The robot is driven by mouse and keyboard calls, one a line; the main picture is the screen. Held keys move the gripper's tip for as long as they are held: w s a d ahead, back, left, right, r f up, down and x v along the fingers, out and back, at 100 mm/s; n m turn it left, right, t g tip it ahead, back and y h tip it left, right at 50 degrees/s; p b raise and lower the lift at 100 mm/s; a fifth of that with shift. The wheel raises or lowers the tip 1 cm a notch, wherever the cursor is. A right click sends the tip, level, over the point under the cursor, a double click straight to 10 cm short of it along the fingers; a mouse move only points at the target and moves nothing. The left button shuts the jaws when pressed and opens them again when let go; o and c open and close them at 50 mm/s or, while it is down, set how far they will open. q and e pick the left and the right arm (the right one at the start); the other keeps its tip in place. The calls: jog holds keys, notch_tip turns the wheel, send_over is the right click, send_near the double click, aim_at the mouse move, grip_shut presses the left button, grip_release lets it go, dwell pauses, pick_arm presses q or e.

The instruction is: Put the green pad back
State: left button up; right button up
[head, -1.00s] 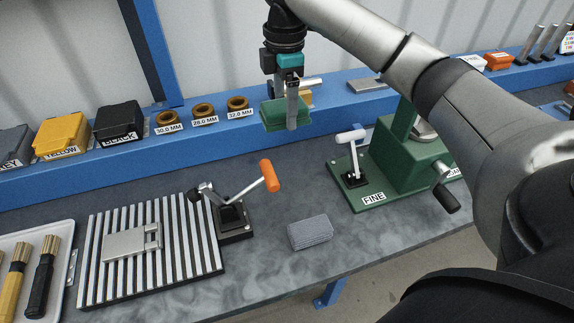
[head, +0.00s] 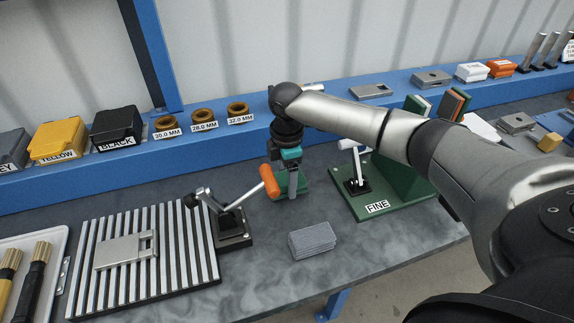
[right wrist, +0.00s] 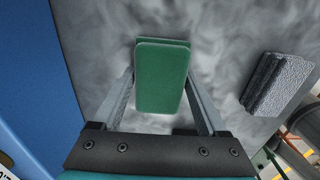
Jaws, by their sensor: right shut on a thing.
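My right gripper (head: 291,190) is shut on the green pad (head: 301,183), low over the grey bench between the orange-handled clamp and the green FINE fixture. In the right wrist view the green pad (right wrist: 162,78) sits between the two fingers (right wrist: 160,98), its broad green face toward the camera. I cannot tell whether its lower edge touches the bench. In the head view the fingers and the orange handle hide part of it. My left gripper is not in view.
A grey pad (head: 312,241) lies on the bench in front, also visible in the right wrist view (right wrist: 279,84). The orange-handled clamp (head: 232,215) is close left, the FINE fixture (head: 372,205) close right. Upright colored pads (head: 454,104) stand at the blue shelf (head: 340,117).

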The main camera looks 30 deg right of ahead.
jog(key=shift+f, duration=0.25)
jog(key=o, duration=1.3)
jog(key=shift+f, duration=0.1)
jog(key=shift+b, duration=0.6)
jog(key=shift+f+b, duration=0.15)
jog(key=shift+b, duration=0.35)
jog(key=r+p, duration=0.1)
jog(key=r, duration=0.4)
jog(key=r+p, duration=0.2)
jog(key=r, duration=0.3)
jog(key=r+p, duration=0.1)
jog(key=r, duration=0.4)
jog(key=shift+s+r, duration=0.25)
jog(key=shift+r, duration=0.1)
